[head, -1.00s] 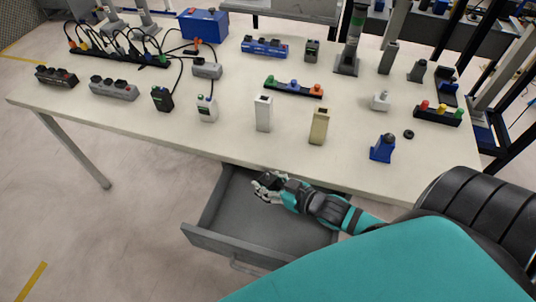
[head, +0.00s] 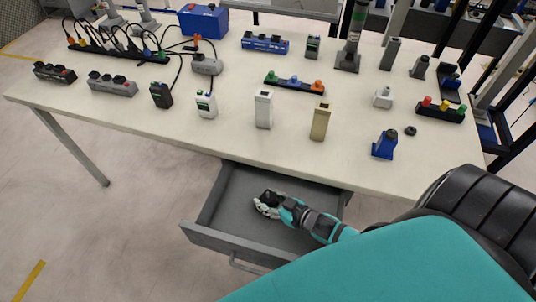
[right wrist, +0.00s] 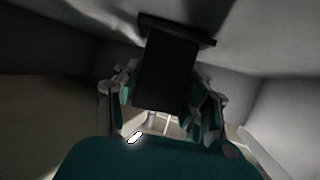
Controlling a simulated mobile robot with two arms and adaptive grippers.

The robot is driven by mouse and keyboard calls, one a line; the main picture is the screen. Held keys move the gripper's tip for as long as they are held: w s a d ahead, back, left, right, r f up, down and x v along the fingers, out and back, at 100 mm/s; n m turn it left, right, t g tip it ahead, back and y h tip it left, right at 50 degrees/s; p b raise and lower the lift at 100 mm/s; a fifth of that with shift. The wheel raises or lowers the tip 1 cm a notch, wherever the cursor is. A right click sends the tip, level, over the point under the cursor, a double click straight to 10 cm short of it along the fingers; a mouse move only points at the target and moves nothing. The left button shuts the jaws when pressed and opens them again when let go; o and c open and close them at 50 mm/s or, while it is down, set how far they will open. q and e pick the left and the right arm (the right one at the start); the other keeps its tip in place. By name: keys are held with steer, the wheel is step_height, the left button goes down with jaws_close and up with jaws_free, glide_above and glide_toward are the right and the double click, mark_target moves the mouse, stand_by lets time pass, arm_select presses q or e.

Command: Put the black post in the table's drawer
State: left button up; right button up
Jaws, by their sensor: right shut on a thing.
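My right gripper (head: 266,203) is inside the open drawer (head: 222,238) under the table's front edge, low over the drawer's grey floor. The right wrist view shows the black post (right wrist: 167,68) between the two fingers of this gripper (right wrist: 165,100), which are shut on it. The post has a wider flat plate at its far end, close to a grey surface. In the head view the post is mostly hidden by the hand. I cannot tell whether it touches the drawer floor. My left gripper is not in view.
The white table (head: 180,130) carries several items, among them a white post (head: 264,110), a beige post (head: 320,122), a blue block (head: 385,145) and a power strip (head: 113,84). The drawer's left part is bare. The tabletop overhangs the drawer's back.

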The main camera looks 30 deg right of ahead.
mark_target(273, 202)
steer(key=shift+f, duration=0.1)
steer(key=o, duration=1.3)
steer(key=shift+s, duration=0.15)
steer(key=v, duration=0.7)
steer(key=shift+s+d+r, duration=0.1)
steer(key=shift+s+r, duration=0.05)
steer(key=shift+r, duration=0.05)
